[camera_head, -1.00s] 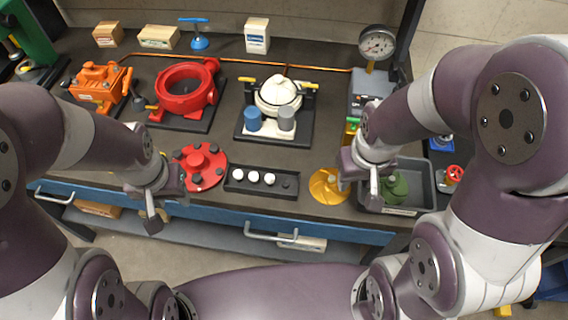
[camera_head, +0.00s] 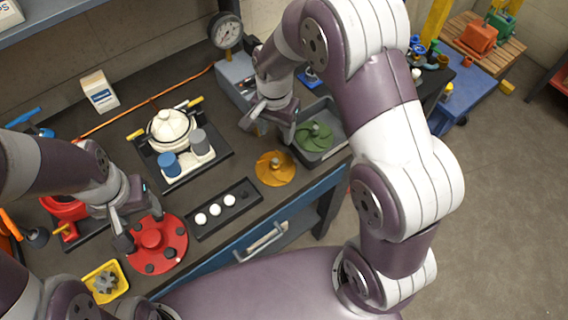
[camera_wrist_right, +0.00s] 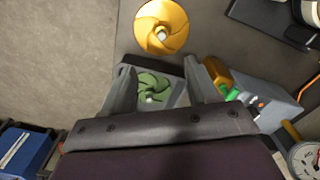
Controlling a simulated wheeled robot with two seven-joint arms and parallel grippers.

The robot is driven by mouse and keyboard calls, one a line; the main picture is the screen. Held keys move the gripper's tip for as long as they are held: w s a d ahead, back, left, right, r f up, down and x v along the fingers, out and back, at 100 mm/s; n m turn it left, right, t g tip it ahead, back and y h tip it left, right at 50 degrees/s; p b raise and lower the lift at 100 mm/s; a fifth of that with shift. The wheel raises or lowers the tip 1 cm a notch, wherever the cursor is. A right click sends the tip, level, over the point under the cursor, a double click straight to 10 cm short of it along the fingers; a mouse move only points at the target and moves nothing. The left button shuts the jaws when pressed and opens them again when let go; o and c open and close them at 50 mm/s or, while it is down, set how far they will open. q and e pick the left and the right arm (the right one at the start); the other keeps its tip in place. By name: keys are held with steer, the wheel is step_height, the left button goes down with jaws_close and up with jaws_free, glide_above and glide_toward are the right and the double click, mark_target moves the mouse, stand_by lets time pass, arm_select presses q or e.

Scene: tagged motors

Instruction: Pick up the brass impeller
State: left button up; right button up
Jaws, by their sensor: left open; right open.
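The brass impeller (camera_head: 274,170) is a golden disc with curved vanes and a small hub, lying flat on the dark bench near its front edge. In the right wrist view the brass impeller (camera_wrist_right: 161,26) shows at the top, beyond the fingertips. My right gripper (camera_head: 268,122) is open and empty, above the bench just behind the brass impeller and left of the grey tray. It also shows in the right wrist view (camera_wrist_right: 158,72), with the green impeller (camera_wrist_right: 152,88) seen between its fingers. My left gripper (camera_head: 140,222) is open, over the red flanged disc.
A grey tray (camera_head: 345,146) holds the green impeller (camera_head: 313,136). A black strip with white knobs (camera_head: 215,210) lies left of the brass impeller. A red flanged disc (camera_head: 158,245), a white pump housing (camera_head: 172,128) and a pressure gauge (camera_head: 226,31) stand around.

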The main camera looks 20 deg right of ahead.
mark_target(275, 159)
steer(key=shift+m, duration=0.4)
steer(key=f+p, duration=0.1)
steer(key=f, duration=0.3)
steer(key=f+p, duration=0.1)
steer(key=f, duration=0.3)
steer(key=f+p, duration=0.2)
steer(key=f, duration=0.2)
steer(key=shift+a+f, duration=0.25)
steer(key=shift+f, duration=0.2)
jaws_close()
